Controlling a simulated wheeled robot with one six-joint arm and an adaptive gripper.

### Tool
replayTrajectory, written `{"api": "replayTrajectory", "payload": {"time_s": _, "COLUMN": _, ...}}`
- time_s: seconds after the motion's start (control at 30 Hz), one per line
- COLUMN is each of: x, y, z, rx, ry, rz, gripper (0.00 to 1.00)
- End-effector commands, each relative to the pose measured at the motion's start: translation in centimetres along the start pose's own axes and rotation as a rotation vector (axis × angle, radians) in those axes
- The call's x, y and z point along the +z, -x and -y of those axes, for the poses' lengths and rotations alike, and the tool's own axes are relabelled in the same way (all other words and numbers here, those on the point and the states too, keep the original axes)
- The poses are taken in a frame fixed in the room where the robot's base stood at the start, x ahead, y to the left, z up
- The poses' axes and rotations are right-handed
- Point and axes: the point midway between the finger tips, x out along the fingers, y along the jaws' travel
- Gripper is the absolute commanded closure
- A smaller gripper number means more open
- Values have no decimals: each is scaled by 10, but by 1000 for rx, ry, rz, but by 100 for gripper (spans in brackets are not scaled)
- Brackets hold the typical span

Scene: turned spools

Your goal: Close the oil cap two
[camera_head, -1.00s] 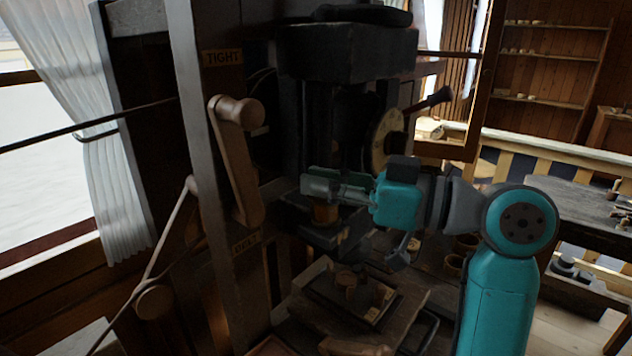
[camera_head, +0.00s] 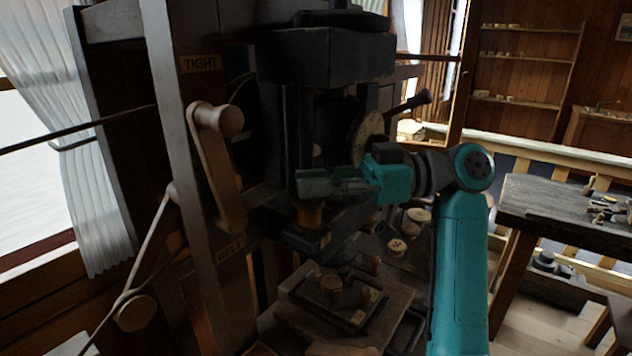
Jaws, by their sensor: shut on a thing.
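My gripper (camera_head: 318,184) is at the dark machine, its fingers level and pointing left, just above a small amber oil cup (camera_head: 310,216). It is shut on what appears to be the oil cap at the top of this cup. The fingers hide most of the cap, so I cannot tell whether it sits flush or tilted. The amber cup stands on a dark ledge of the machine.
The machine's heavy dark head (camera_head: 325,55) hangs above my gripper, with a wooden crank handle (camera_head: 218,165) at left. A tray (camera_head: 335,300) with small turned pieces lies below. A workbench (camera_head: 550,205) stands at right.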

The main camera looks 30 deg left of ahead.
Motion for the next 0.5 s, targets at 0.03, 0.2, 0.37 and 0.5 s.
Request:
{"api": "replayTrajectory", "payload": {"time_s": 0.03, "x": 0, "y": 0, "z": 0, "rx": -1, "ry": -1, "rz": 1, "gripper": 100}}
{"api": "replayTrajectory", "payload": {"time_s": 0.2, "x": 1, "y": 0, "z": 0, "rx": -1, "ry": -2, "rz": 1, "gripper": 100}}
{"api": "replayTrajectory", "payload": {"time_s": 0.37, "x": 1, "y": 0, "z": 0, "rx": 0, "ry": -2, "rz": 1, "gripper": 74}}
{"api": "replayTrajectory", "payload": {"time_s": 0.5, "x": 1, "y": 0, "z": 0, "rx": 0, "ry": -2, "rz": 1, "gripper": 58}}
